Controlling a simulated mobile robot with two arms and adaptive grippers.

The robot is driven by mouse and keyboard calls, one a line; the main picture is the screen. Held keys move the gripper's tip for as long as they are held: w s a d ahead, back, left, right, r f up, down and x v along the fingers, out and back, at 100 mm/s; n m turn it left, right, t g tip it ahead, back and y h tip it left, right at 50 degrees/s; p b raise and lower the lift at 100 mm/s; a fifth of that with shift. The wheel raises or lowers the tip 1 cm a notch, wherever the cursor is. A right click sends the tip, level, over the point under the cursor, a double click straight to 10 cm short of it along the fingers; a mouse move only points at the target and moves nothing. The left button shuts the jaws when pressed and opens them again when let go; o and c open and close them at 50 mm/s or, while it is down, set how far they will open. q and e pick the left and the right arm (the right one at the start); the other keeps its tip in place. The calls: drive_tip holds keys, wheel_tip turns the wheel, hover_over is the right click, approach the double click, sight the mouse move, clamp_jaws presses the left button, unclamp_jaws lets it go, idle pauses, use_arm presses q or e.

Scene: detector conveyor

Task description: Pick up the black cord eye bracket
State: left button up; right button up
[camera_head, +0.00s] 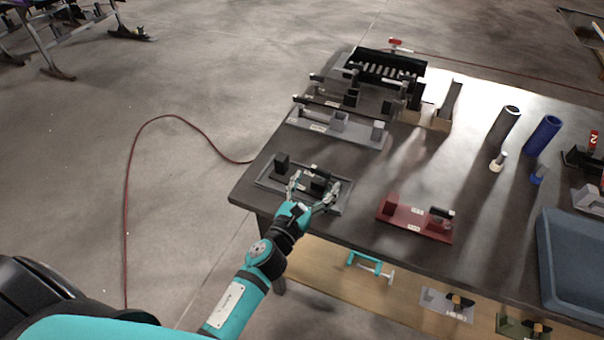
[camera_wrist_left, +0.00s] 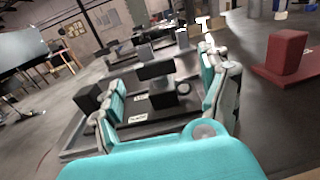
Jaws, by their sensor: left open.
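A black bracket-like part (camera_head: 318,185), likely the cord eye bracket, sits on a dark tray with a grey rim (camera_head: 345,207) near the table's left corner. In the left wrist view the part (camera_wrist_left: 162,95) shows a block on top and a dark ring at its right side. My left gripper (camera_head: 313,193) is open, with one finger on each side of the part; I cannot tell whether they touch it. The gripper also shows in the left wrist view (camera_wrist_left: 162,84). A black block (camera_head: 282,162) stands at the tray's left end. My right gripper is not in view.
A red fixture (camera_head: 412,217) lies to the right on the dark table. A light grey fixture (camera_head: 340,128) is behind the tray. Grey (camera_head: 503,127) and blue (camera_head: 541,136) cylinders and a blue-grey bin (camera_head: 580,255) are farther right.

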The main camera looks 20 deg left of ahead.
sight(320, 171)
use_arm(q)
drive_tip(key=w, duration=0.1)
drive_tip(key=w+p, duration=0.1)
drive_tip(key=w, duration=0.2)
drive_tip(key=shift+w+a+r, duration=0.1)
drive_tip(key=shift+w+r, duration=0.15)
drive_tip(key=shift+w, duration=0.4)
drive_tip(key=shift+s, duration=0.1)
drive_tip(key=shift+c, duration=0.3)
drive_tip(key=c, duration=0.9)
clamp_jaws()
